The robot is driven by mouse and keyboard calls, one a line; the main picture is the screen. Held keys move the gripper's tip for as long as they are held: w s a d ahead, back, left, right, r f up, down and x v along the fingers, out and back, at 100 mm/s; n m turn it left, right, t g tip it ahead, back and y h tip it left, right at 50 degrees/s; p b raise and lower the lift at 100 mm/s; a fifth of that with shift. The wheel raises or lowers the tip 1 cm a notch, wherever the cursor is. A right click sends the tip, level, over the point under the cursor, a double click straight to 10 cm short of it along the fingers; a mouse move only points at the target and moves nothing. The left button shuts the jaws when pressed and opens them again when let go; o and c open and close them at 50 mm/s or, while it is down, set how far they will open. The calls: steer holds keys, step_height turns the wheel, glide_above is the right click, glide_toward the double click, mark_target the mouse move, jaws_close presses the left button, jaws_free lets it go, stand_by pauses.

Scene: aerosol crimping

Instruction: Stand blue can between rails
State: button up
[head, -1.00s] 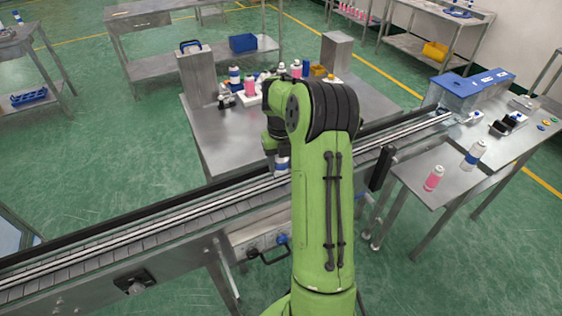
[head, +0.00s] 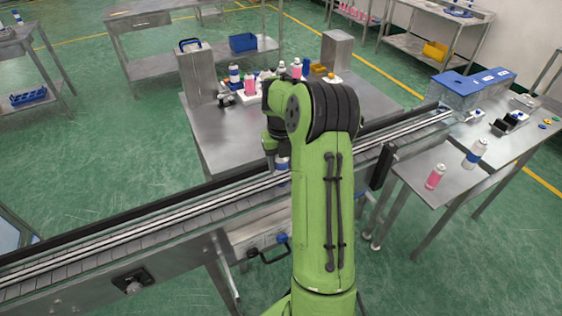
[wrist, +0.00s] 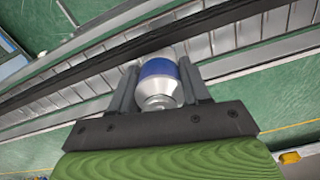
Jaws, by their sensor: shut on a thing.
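The blue can (wrist: 160,83), a white can with a blue band and a pale domed top, is between the two fingers of my gripper (wrist: 158,82) in the wrist view. My gripper is shut on it. In the head view the can (head: 282,163) shows as a small blue and white patch below my gripper, at the conveyor line, partly hidden by my arm. The conveyor's rails (head: 180,218) run diagonally across the view, and in the wrist view they (wrist: 235,68) pass on both sides of the can. Whether its base touches the belt is hidden.
A pink can (head: 435,176) and another blue-banded can (head: 476,154) stand on the right-hand table (head: 445,190). Behind the conveyor, a table (head: 215,145) holds several cans and two metal blocks. The belt left of my gripper is clear.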

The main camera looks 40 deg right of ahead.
steer(key=shift+f, duration=0.1)
steer(key=o, duration=1.1)
step_height(320, 180, up, 16)
steer(key=p, duration=0.3)
steer(key=shift+f, duration=0.1)
